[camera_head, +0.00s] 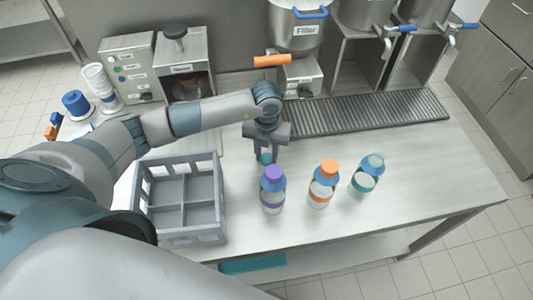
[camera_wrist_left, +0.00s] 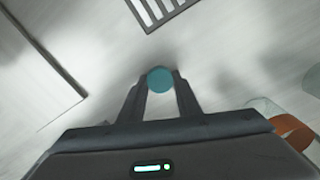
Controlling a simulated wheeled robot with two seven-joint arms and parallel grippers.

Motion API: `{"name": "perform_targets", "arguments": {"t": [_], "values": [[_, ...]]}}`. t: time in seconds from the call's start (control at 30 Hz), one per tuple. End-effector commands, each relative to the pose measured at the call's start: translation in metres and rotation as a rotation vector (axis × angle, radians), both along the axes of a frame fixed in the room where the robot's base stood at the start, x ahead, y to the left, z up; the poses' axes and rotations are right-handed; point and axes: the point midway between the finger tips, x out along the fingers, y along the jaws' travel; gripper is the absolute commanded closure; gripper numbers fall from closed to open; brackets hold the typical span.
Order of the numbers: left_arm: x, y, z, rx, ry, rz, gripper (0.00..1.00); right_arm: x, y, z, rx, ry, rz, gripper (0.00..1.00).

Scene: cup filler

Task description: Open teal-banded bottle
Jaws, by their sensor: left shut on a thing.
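The teal-banded bottle (camera_head: 365,177) stands upright at the right end of a row of bottles on the table. It has a blue collar and a pale, greyish mouth with no teal cap visible on it. My right gripper is not in view.
A purple-capped bottle (camera_head: 273,194) and an orange-capped bottle (camera_head: 322,188) stand close to my left gripper. A grey divided crate (camera_head: 180,237) is at left. The filler (camera_head: 298,30) and a slotted drain grate (camera_head: 370,113) are behind. The table's right end is clear.

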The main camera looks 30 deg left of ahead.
Motion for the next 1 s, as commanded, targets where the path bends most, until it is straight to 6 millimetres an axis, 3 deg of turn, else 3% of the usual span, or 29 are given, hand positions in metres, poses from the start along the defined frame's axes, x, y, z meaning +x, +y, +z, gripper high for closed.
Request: {"name": "perform_targets", "arguments": {"t": [0.07, 0.1, 0.17, 0.2, 0.67, 1.0], "values": [[0.0, 0.0, -0.003, 0.0, 0.0, 0.0, 0.96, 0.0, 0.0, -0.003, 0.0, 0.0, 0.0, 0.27], [0.0, 0.0, -0.003, 0.0, 0.0, 0.0, 0.67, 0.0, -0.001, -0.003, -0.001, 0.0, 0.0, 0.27], [0.0, 0.0, -0.002, 0.0, 0.0, 0.0, 0.53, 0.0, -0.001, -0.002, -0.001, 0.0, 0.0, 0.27], [0.0, 0.0, -0.002, 0.0, 0.0, 0.0, 0.51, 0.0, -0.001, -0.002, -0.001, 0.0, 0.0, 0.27], [0.001, 0.0, 0.003, -0.001, -0.001, 0.0, 0.51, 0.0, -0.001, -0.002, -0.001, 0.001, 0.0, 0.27], [0.001, 0.0, 0.047, 0.001, -0.004, -0.001, 0.51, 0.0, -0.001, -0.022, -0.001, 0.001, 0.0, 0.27]]}}
